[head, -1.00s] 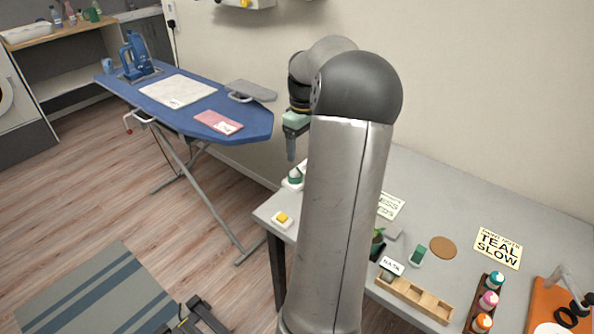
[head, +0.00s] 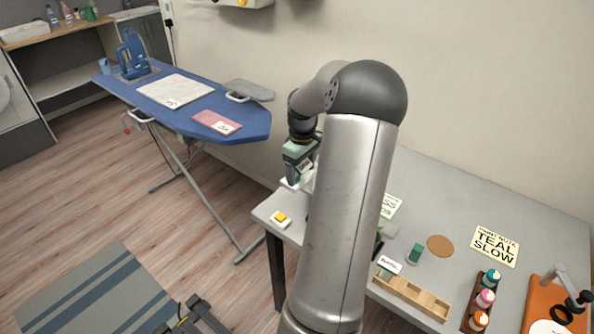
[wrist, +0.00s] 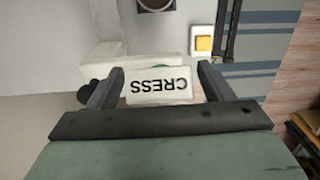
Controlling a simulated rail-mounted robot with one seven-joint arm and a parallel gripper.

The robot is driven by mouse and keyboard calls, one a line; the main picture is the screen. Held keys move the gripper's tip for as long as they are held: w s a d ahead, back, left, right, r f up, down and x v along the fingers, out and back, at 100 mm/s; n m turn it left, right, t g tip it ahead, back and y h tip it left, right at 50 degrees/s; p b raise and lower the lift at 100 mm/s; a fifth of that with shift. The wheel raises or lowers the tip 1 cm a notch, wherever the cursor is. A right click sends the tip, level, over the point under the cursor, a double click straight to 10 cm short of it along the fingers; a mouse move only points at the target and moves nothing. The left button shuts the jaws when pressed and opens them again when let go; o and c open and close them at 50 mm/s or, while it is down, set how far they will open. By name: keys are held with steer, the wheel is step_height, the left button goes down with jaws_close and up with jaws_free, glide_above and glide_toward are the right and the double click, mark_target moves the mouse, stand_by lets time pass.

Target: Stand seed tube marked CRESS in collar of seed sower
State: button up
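The seed tube's white CRESS label (wrist: 160,86) shows in the wrist view between the two fingers of my gripper (wrist: 160,72), upside down. A narrow gap shows at each side of the label, so the fingers are around it, apart. A bit of teal shows just behind the label. A white device (wrist: 105,55), which may be the seed sower, lies under and behind the tube, with a dark knob at its left. In the head view my gripper (head: 299,178) is low over the desk's far left corner, beside a white base. My arm hides much there; the collar cannot be made out.
A white switch with a yellow button (head: 281,219) sits on the grey desk (head: 470,210) near its left edge. A wooden rack (head: 412,297), small bottles and a TEAL SLOW card (head: 495,246) are at the right. A blue ironing board (head: 235,118) stands at the left.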

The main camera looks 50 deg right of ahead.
steer(key=c, duration=1)
steer(key=shift+r, duration=0.1)
